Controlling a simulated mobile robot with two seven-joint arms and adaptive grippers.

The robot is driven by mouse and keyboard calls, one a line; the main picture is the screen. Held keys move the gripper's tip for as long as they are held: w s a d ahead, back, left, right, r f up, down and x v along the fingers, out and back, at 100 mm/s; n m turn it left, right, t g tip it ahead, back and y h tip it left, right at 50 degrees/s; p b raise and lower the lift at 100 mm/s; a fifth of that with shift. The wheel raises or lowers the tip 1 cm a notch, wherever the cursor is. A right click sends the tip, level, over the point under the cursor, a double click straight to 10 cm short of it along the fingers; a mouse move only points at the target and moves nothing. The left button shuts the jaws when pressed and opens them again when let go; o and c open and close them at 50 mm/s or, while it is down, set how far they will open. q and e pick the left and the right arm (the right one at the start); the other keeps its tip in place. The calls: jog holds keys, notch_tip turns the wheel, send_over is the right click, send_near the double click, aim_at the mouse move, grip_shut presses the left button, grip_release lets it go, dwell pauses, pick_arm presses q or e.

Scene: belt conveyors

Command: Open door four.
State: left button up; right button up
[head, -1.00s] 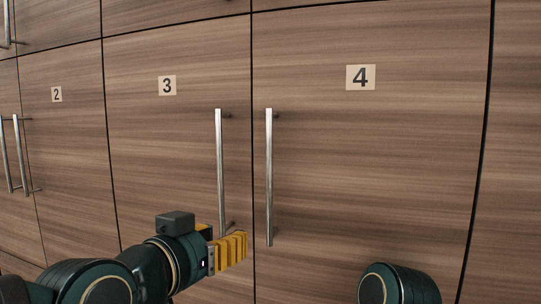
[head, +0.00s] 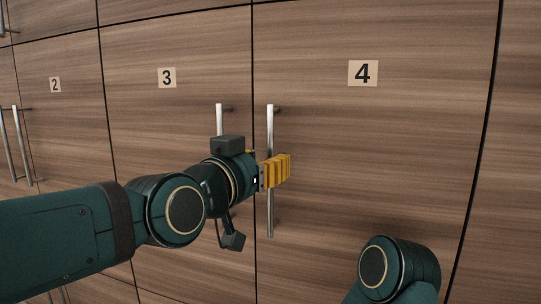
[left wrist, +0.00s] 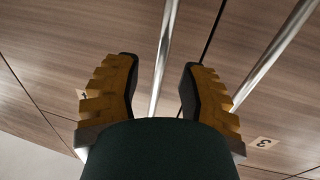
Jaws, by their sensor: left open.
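Door four (head: 400,150) is a shut wood-grain panel with a "4" label (head: 363,73) near its top. Its upright metal bar handle (head: 270,214) is at the door's left edge. My left gripper (head: 275,171), with yellow fingers, is in front of the middle of this handle and hides part of it. In the left wrist view the gripper (left wrist: 158,85) is open, and the handle (left wrist: 164,50) runs through the gap between its fingers. Whether the fingers touch it cannot be told. My right gripper is out of view.
Door three (head: 150,120) is shut, and its handle (head: 219,120) stands close to the left of door four's handle, partly behind my left wrist. It also shows right of the fingers in the left wrist view (left wrist: 275,48). Door two (head: 60,130) is further left.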

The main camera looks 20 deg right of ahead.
pick_arm(q)
jog(key=shift+x, duration=1.4)
grip_shut()
jog(key=shift+a, duration=0.1)
